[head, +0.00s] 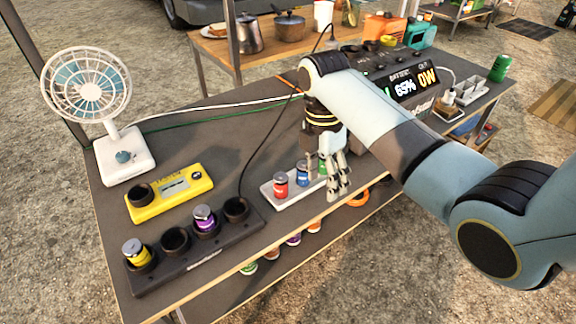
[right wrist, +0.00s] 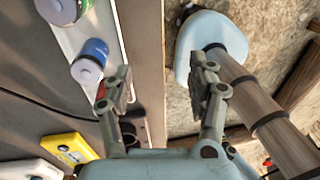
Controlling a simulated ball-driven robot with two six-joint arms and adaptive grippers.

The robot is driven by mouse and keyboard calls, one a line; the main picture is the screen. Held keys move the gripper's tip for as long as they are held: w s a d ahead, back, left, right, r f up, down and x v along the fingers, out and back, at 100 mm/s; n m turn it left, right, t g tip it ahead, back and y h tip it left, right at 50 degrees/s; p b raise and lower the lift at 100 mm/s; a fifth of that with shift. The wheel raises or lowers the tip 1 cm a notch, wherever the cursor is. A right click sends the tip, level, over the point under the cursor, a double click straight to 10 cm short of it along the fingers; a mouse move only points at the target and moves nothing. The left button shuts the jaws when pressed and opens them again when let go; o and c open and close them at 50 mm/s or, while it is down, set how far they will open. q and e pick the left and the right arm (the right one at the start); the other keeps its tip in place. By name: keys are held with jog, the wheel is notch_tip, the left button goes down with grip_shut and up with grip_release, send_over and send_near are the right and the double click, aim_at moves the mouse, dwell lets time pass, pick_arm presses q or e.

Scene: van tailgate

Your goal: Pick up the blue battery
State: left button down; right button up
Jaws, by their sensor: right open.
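The blue battery (head: 302,172) stands in a white tray (head: 268,190) on the dark table, between a red battery (head: 280,184) and a green one that my gripper partly hides. My right gripper (head: 339,189) is open and empty, pointing down just right of the tray. In the right wrist view the blue battery (right wrist: 92,58) is beyond and left of the left finger, not between the fingers. The green battery (right wrist: 60,10) is cut by the top edge there, and the left finger mostly hides the red one. My left gripper is not in view.
A black charger (head: 190,250) holds a yellow battery (head: 136,252) and a purple battery (head: 204,218). A yellow tester (head: 170,193) and a white fan (head: 124,155) stand left. A power station (head: 405,90) stands behind my right arm. A black cable runs behind the tray.

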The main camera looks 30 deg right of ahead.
jog(key=w+r, duration=0.2)
jog(key=w+r+t, duration=0.1)
jog(key=w+r, duration=0.2)
jog(key=w+r+t, duration=0.1)
jog(key=w+r, duration=0.1)
jog(key=shift+w+a+r+p, duration=0.3)
jog(key=shift+p, duration=0.05)
send_over(304, 164)
jog(key=f, duration=0.4)
jog(key=shift+w+a+b, duration=0.2)
jog(key=shift+b, duration=0.1)
jog(key=shift+f, duration=0.7)
jog(key=f, duration=0.5)
jog(key=shift+s+d+b, duration=0.1)
jog(key=shift+d+b, duration=0.1)
jog(key=shift+b, duration=0.1)
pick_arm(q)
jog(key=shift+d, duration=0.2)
pick_arm(e)
grip_shut()
